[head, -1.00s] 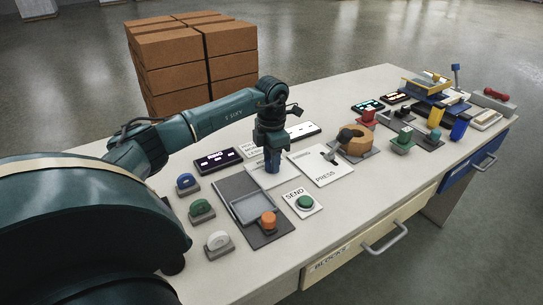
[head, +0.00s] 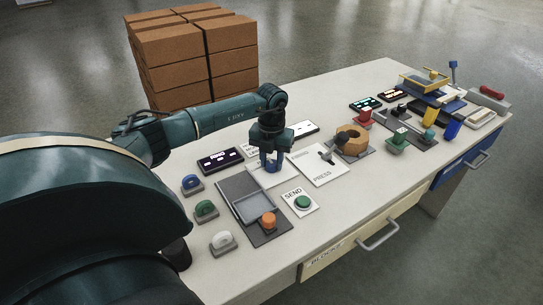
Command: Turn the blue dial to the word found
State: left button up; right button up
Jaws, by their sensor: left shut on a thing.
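My left gripper (head: 269,166) points straight down over a white plate (head: 262,181) on the table, left of the white PRESS plate. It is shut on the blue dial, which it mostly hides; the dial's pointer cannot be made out. The words on the dial's plate, including "found", are covered or too small to read. My right gripper is out of view.
A dark display (head: 220,160) lies left of the gripper. The PRESS plate (head: 320,168), a green SEND button (head: 302,203) and a grey tray (head: 252,207) with an orange knob (head: 268,220) surround it. A wooden ring (head: 350,140) stands further right.

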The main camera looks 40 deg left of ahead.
aim_at(272, 163)
pick_arm(q)
jog(key=shift+w+r+n, duration=0.1)
jog(key=shift+n, duration=0.3)
jog(key=o, duration=1)
jog(key=shift+c, duration=0.2)
notch_tip(272, 163, up, 13)
jog(key=shift+p, duration=0.4)
